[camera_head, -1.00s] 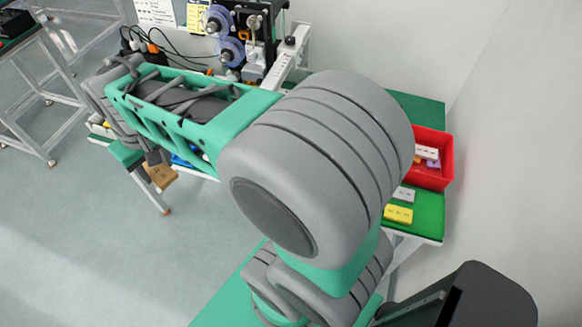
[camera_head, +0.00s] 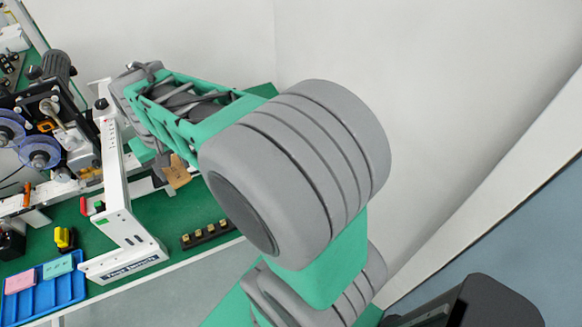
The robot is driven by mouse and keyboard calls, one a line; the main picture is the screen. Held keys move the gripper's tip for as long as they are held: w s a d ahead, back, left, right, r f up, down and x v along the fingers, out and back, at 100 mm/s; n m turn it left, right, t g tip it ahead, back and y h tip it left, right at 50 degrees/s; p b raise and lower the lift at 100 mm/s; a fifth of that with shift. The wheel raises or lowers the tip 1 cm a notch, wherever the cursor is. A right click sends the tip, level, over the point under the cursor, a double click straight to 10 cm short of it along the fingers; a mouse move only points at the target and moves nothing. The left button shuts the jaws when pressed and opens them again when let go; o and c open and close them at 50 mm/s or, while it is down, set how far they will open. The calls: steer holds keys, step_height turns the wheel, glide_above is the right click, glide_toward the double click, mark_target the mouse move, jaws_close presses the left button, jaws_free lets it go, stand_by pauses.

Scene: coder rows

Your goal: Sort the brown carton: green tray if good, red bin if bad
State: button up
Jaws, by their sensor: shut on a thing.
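The brown carton (camera_head: 177,172) is at the end of my arm, left of the picture's middle. My gripper (camera_head: 165,163) is shut on it and holds it tilted, seemingly above the green tabletop. The gripper's fingers are small and partly hidden by the carton and the arm. No green tray or red bin can be made out now; my arm covers much of the middle.
A white machine frame (camera_head: 118,195) stands on the green table (camera_head: 185,222) left of the carton. A blue tray (camera_head: 42,297) with pink and teal cartons lies at the lower left. A dark strip with yellow pieces (camera_head: 208,234) is near the table edge. A wall rises behind.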

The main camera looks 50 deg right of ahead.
steer(key=s+d+f+m+h+b, duration=0.1)
steer(key=d+f+m+b, duration=0.2)
steer(key=d, duration=0.4)
steer(key=s+d+f+m+b, duration=0.1)
steer(key=d+f+m, duration=0.35)
steer(key=d, duration=0.25)
steer(key=s+d+f+m+g+b, duration=0.1)
steer(key=s+d+f+m+b, duration=0.1)
steer(key=s+d+f+m, duration=0.2)
steer(key=s+d+f+m+g+b, duration=0.1)
steer(key=s+d+f+m, duration=0.3)
steer(key=s+d, duration=0.5)
steer(key=s+d+f+m+g+b, duration=0.1)
steer(key=s+d+f+m+b, duration=0.2)
steer(key=d, duration=0.7)
steer(key=shift+s+d+f+m+h, duration=0.15)
steer(key=shift+s+f+m, duration=0.4)
steer(key=shift+s+f, duration=0.45)
steer(key=shift+s+f+m+h, duration=0.15)
steer(key=shift+s+f+m, duration=0.35)
steer(key=shift+s+f, duration=0.45)
steer(key=shift+s, duration=0.25)
steer(key=shift+f+b, duration=1.35)
steer(key=shift+f, duration=0.8)
steer(key=shift+w, duration=0.1)
steer(key=shift+f+b, duration=0.55)
steer(key=shift+b, duration=0.1)
steer(key=o, duration=1)
